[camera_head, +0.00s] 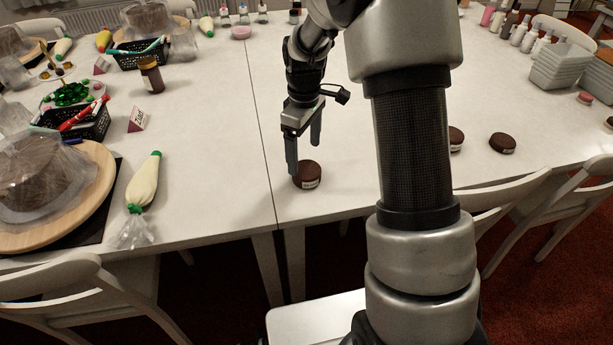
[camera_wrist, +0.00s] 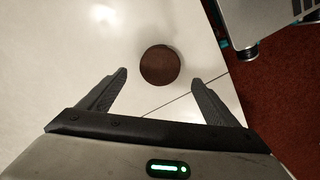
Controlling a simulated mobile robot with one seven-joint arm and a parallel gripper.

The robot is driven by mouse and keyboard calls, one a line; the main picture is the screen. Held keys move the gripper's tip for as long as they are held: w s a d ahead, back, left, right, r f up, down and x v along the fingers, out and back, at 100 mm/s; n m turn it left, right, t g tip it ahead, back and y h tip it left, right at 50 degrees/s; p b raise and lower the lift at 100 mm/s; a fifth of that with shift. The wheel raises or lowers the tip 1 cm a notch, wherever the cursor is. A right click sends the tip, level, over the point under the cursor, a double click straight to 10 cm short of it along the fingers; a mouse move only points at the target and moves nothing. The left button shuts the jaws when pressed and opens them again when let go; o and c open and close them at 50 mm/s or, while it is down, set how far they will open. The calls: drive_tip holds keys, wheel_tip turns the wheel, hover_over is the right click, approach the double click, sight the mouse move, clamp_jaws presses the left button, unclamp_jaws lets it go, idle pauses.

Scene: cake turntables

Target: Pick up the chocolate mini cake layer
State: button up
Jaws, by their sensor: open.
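A small round dark-brown chocolate cake layer (camera_head: 307,175) with a pale label on its side lies on the white table, near its front edge. My gripper (camera_head: 304,158) is above the table, pointing down, with its fingers just behind and above this cake. In the wrist view the cake layer (camera_wrist: 160,65) sits ahead of the two spread fingers (camera_wrist: 160,78), centred between their tips. The gripper is open and empty, and I see no contact with the cake. Two similar brown cakes, one (camera_head: 502,143) in the open and one (camera_head: 456,139) partly hidden by my arm, lie further right.
A piping bag (camera_head: 144,183) and a wrapped cake (camera_head: 40,180) on a wooden board are at the left. A black basket (camera_head: 75,125) and a jar (camera_head: 151,75) stand behind. White chairs line the front edge. Table around the near cake is clear.

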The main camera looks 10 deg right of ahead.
sight(307, 169)
drive_tip(key=f, duration=0.2)
drive_tip(key=f+b, duration=0.1)
drive_tip(key=f, duration=0.4)
drive_tip(key=shift+s+d+b, duration=0.2)
drive_tip(key=shift+d+b, duration=0.05)
drive_tip(key=shift+b, duration=0.05)
drive_tip(key=shift+r, duration=0.1)
drive_tip(key=c, duration=1.2)
